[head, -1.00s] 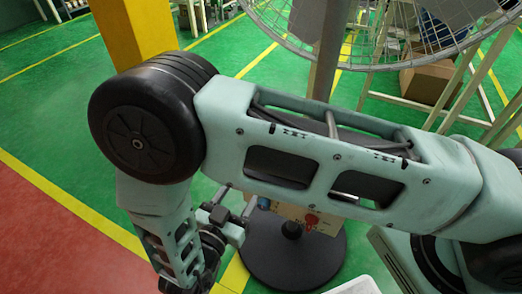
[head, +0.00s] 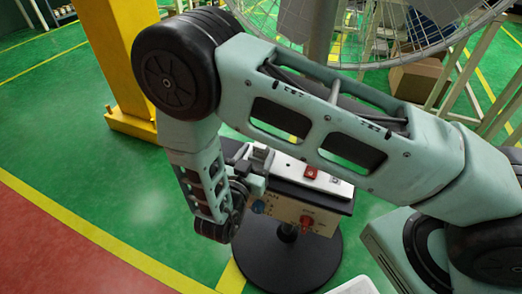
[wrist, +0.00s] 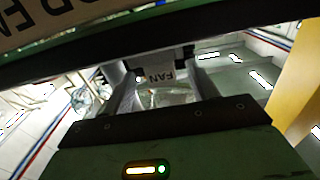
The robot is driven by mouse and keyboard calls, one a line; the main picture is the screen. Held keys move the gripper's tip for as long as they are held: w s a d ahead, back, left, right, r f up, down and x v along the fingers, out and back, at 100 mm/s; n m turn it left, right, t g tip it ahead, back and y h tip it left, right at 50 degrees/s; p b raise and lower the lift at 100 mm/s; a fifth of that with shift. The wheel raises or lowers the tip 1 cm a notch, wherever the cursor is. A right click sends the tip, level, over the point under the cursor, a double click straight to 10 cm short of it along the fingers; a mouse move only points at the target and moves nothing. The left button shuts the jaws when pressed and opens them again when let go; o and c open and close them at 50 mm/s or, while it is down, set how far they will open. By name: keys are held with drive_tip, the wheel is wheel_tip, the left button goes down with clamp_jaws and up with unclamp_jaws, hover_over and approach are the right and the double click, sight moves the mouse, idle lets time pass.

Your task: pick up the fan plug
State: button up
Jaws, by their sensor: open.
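In the wrist view a pale grey piece with a dark FAN label (wrist: 158,76) shows between the two fingers of my gripper (wrist: 162,88); I take it for the fan plug. The fingers stand apart on either side of it, and I cannot tell whether they touch it. In the head view my gripper (head: 259,163) is at the left end of the control box (head: 318,192), near its top. The box has a white top with a red switch (head: 310,172), and a blue round fitting (head: 258,206) and red knob (head: 305,222) on its front. The plug is not clearly visible there.
The box stands on a round black base (head: 290,262). My arm crosses the view above it. A large caged fan (head: 375,40) stands behind. A yellow pillar (head: 122,60) is at the left, a cardboard box (head: 423,82) at the right. Green floor at the left is clear.

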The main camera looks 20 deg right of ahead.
sight(258, 151)
drive_tip(key=x, duration=0.3)
drive_tip(key=shift+w+r, duration=0.1)
drive_tip(key=shift+w, duration=0.05)
